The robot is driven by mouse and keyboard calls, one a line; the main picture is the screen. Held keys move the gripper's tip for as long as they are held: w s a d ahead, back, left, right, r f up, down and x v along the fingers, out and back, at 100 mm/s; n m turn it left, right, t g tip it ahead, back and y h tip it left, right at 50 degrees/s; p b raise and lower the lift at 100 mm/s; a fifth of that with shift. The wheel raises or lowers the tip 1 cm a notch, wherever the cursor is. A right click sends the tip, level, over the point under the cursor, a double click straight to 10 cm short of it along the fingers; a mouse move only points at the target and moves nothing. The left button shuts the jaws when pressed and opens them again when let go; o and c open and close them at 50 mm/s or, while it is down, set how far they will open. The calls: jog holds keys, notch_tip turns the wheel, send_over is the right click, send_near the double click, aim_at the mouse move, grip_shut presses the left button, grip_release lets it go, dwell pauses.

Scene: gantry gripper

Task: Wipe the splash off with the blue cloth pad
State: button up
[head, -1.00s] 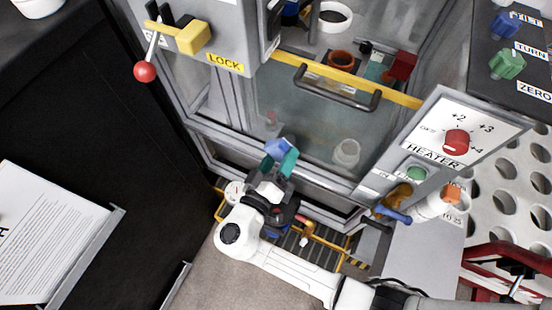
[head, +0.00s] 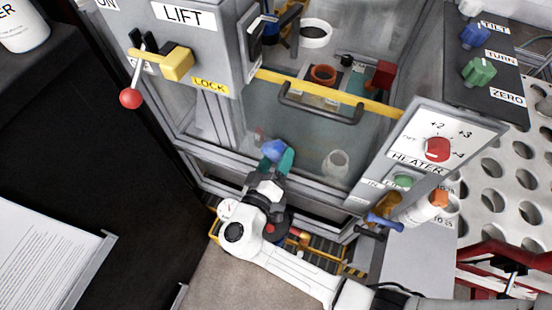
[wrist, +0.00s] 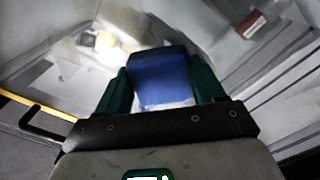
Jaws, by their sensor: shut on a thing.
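My gripper (head: 277,160) is shut on the blue cloth pad (head: 272,150), which sticks out between its green fingers at the lower part of the clear front pane (head: 235,120). The pad also shows in the wrist view (wrist: 160,78), held between both fingers. It is close to the pane; I cannot tell whether it touches. A faint reddish patch lies just above and left of the pad in the head view. I cannot tell whether it is the splash.
A yellow bar (head: 382,107) with a dark handle (head: 320,110) crosses the pane above the pad. The heater panel (head: 445,145) with a red knob is at the right. The lift panel (head: 180,45) with a red-ended lever (head: 131,98) is at upper left. A pale cup (head: 335,162) shows behind the pane.

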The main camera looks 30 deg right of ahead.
jog(key=shift+b+x, duration=0.4)
jog(key=shift+x, duration=0.6)
dwell(0.3)
